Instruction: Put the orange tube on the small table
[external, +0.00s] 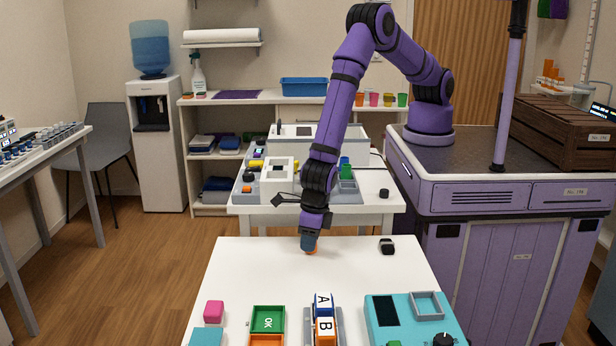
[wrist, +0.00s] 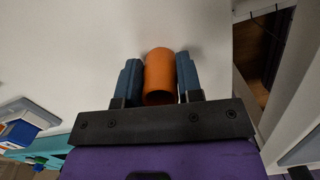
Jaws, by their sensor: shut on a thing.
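The orange tube (wrist: 160,72) is upright to slightly tilted between the two blue fingers of my gripper (wrist: 159,82) in the wrist view. My gripper is shut on it. In the external view my gripper (external: 309,243) points down over the far part of the white front table (external: 270,270), and only a sliver of orange shows beside the fingers. The white tabletop fills much of the wrist view behind the tube. I cannot tell whether the tube touches the tabletop.
A second white table (external: 375,208) with equipment stands behind. The front table's middle is clear.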

